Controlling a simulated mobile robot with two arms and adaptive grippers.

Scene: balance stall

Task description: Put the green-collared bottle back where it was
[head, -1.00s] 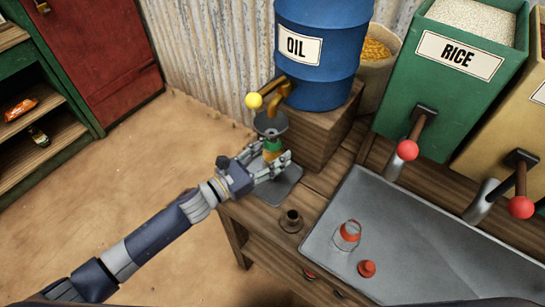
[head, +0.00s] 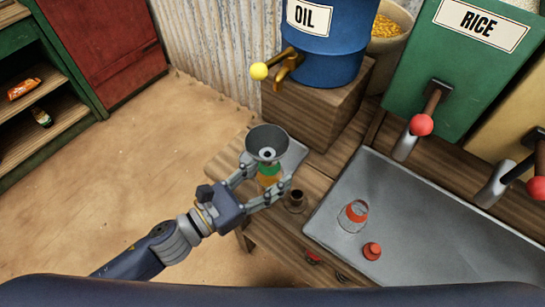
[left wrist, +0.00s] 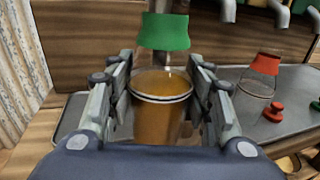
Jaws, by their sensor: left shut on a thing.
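The green-collared bottle (head: 268,174) holds amber oil and sits between the fingers of my left gripper (head: 263,188). A grey funnel (head: 266,144) sits over its mouth and hides its top in the head view. In the left wrist view the green collar (left wrist: 165,32) stands above the clear body with oil (left wrist: 160,112), and the fingers close on the body from both sides. The gripper holds the bottle near the grey plate (head: 293,156) in front of the oil barrel's block; whether its base touches anything is hidden. My right gripper is not in view.
The blue oil barrel (head: 330,55) with a yellow-knobbed tap (head: 276,69) stands behind. A small dark cup-like piece (head: 295,201) is close right of the gripper. On the metal tray (head: 400,195) are a red-collared jar (head: 352,215) and a red stopper (head: 372,251).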

